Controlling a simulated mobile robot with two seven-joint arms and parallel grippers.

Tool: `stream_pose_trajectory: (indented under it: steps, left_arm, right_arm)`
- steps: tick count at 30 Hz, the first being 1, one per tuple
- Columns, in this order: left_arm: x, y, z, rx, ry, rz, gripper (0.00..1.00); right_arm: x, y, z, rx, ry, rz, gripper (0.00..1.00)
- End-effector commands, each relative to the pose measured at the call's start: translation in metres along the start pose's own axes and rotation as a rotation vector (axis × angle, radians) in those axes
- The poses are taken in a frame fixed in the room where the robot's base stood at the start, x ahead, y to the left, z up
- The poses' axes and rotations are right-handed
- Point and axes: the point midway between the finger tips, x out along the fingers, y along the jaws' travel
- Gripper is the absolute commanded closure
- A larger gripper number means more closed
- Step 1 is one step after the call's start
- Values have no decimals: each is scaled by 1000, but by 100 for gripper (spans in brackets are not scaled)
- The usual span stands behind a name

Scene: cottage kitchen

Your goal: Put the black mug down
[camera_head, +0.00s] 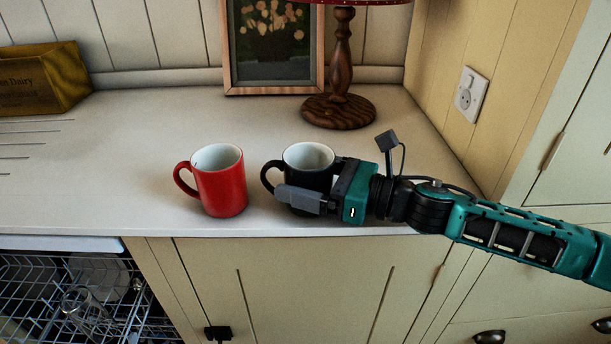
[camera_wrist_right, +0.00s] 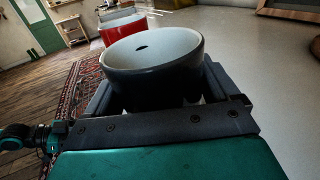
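The black mug (camera_head: 309,168) is upright at the front of the white counter, with its pale inside showing and its handle to the left. My right gripper (camera_head: 318,200) comes from the right and is shut on its body; the right wrist view shows the mug (camera_wrist_right: 150,85) between both fingers. The near finger hides the mug's base, so I cannot tell whether it touches the counter. My left gripper is outside the head view. Part of my left arm (camera_wrist_right: 25,136) seems to show in the right wrist view, its fingers hidden.
A red mug (camera_head: 221,183) stands on the counter (camera_head: 110,170) just left of the black mug. A lamp base (camera_head: 339,110) and a picture frame (camera_head: 228,60) stand behind. A yellow box (camera_head: 45,80) is far left. An open dishwasher rack (camera_head: 45,290) lies below left.

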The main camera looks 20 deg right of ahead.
Motion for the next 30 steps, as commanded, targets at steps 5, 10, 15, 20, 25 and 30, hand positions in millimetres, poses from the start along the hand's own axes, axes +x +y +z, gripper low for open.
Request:
stream_pose_trajectory:
  steps: [5, 10, 15, 20, 25, 30]
  left_arm:
    - [0, 1, -1, 0, 1, 2, 0]
    - [0, 1, -2, 0, 3, 2, 0]
    - [0, 0, -3, 2, 7, 1, 0]
    - [3, 1, 3, 0, 1, 2, 0]
    - [6, 3, 4, -3, 0, 7, 0]
    - [8, 7, 0, -4, 9, 18, 0]
  right_arm:
    - [0, 0, 0, 1, 0, 0, 0]
    - [0, 0, 1, 1, 0, 0, 0]
    - [-6, 0, 2, 4, 1, -1, 0]
    - [-26, 0, 0, 4, 4, -2, 0]
    - [-47, 0, -1, 6, 3, -3, 0]
    - [-65, 0, 0, 4, 4, -1, 0]
